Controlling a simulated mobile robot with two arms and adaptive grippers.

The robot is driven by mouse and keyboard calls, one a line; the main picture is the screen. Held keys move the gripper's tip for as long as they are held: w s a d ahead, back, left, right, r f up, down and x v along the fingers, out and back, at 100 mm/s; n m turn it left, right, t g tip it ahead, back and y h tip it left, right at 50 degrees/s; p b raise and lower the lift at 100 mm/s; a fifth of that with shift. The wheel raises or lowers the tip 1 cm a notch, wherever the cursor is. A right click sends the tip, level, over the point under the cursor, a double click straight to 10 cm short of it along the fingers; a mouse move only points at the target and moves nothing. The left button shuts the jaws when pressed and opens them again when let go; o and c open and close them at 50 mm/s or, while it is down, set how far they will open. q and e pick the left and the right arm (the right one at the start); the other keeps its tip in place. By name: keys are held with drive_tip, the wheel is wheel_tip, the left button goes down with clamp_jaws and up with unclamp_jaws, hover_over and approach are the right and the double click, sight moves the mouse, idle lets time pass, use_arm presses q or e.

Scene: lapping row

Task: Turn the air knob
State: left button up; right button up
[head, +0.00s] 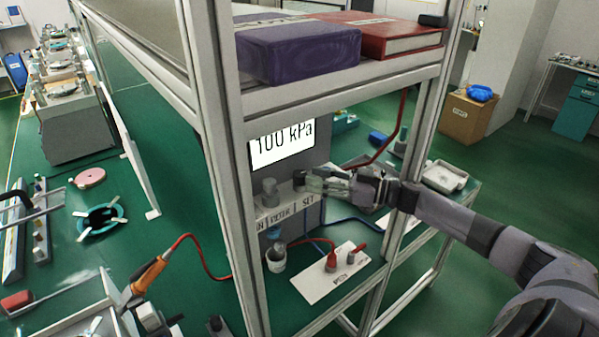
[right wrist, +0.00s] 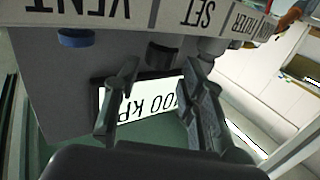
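A grey control unit (head: 345,158) stands inside the frame, its lit display (head: 283,144) reading 100 kPa. A dark knob (head: 299,180) sits above the SET label (head: 308,202); a light grey knob (head: 268,187) is to its left. My right gripper (head: 312,184) is at the dark knob. In the right wrist view the picture is upside down. The gripper's two fingers (right wrist: 163,68) are apart, with the dark knob (right wrist: 160,55) between their tips; contact is unclear. A blue knob (right wrist: 75,38) is by the VENT label. No label reading AIR is legible. My left gripper is not in view.
Frame posts (head: 222,150) stand close around the unit. A shelf above holds a purple box (head: 298,55) and a red binder (head: 393,38). Below are a small pot (head: 276,258) and a white plate (head: 325,282) with red connectors. A red hose runs down behind my right gripper.

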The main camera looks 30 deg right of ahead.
sight(299, 173)
drive_tip(key=shift+p+x, duration=0.6)
drive_tip(key=shift+x, duration=2.1)
drive_tip(key=shift+c, duration=0.2)
clamp_jaws()
